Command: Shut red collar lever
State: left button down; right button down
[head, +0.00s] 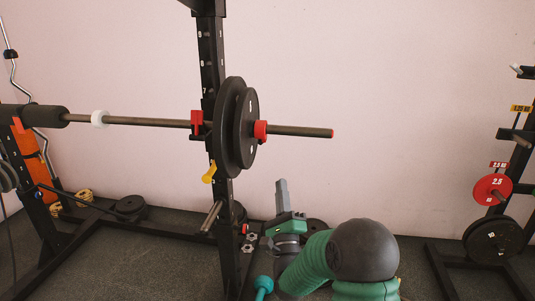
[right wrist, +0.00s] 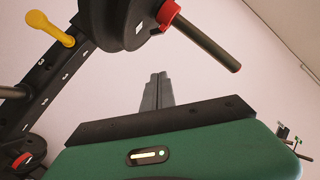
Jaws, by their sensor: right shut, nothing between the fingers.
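A red collar (head: 260,131) sits on the bar (head: 300,131) against the outer face of the black plates (head: 236,127). My left gripper is not in view.
The rack upright (head: 212,55) stands behind the plates, with a yellow-handled pin (head: 209,173) on it. A storage rack with a red plate (head: 492,189) and a black plate (head: 493,239) stands at the right. The space right of the bar end is clear.

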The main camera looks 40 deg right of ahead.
aim_at(263, 140)
jog(key=w+d+r+b, duration=0.2)
jog(key=w+r+b, duration=0.2)
jog(key=w+r, duration=0.3)
jog(key=shift+w+r, duration=0.35)
jog(key=shift+w, duration=0.3)
jog(key=shift+d, duration=0.1)
